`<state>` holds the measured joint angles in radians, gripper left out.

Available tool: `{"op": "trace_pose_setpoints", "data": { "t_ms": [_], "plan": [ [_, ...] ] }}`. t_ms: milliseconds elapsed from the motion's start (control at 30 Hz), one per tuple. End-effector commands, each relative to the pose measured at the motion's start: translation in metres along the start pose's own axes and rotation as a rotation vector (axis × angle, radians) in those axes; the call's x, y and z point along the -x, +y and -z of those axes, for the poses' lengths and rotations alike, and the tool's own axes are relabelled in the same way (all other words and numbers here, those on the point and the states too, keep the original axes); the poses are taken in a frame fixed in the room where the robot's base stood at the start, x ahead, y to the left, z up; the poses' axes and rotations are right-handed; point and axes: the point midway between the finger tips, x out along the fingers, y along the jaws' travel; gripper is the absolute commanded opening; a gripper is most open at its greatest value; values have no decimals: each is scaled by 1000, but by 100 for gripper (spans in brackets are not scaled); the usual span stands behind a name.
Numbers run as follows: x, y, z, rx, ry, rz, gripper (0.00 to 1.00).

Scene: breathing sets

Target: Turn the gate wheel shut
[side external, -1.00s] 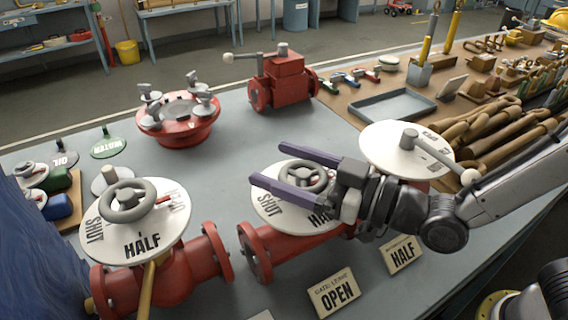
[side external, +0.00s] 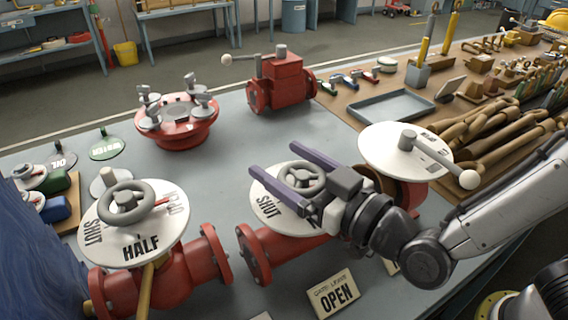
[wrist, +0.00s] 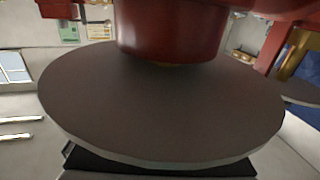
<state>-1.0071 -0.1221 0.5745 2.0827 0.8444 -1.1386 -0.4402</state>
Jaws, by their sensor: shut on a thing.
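A grey handwheel (side external: 301,177) sits on a white round dial (side external: 264,207) marked SHUT, on the middle red valve (side external: 262,256). My gripper (side external: 252,158) reaches in from the right, its two purple fingers on either side of the wheel, shut on it. The fingers and wrist cover part of the dial, so the wheel's pointer is hidden. In the wrist view a large dark disc (wrist: 160,100) with a pale rim fills the middle, under a red cylinder; the fingertips cannot be made out there.
A similar valve with a grey wheel (side external: 127,203) and SHUT/HALF dial stands at left. A white disc with a lever (side external: 436,158) stands close right of my gripper. An OPEN card (side external: 333,295) lies in front. A red lever valve (side external: 281,82) and red flange (side external: 177,128) stand behind.

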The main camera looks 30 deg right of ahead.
Motion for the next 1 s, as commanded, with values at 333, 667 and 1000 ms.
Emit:
{"op": "trace_pose_setpoints", "data": {
  "t_ms": [333, 667, 1000],
  "plan": [
    [1, 4, -1, 2, -2, -181, 33],
    [2, 7, -1, 2, -1, -246, 33],
    [1, 8, -1, 2, 0, -248, 33]
  ]
}}
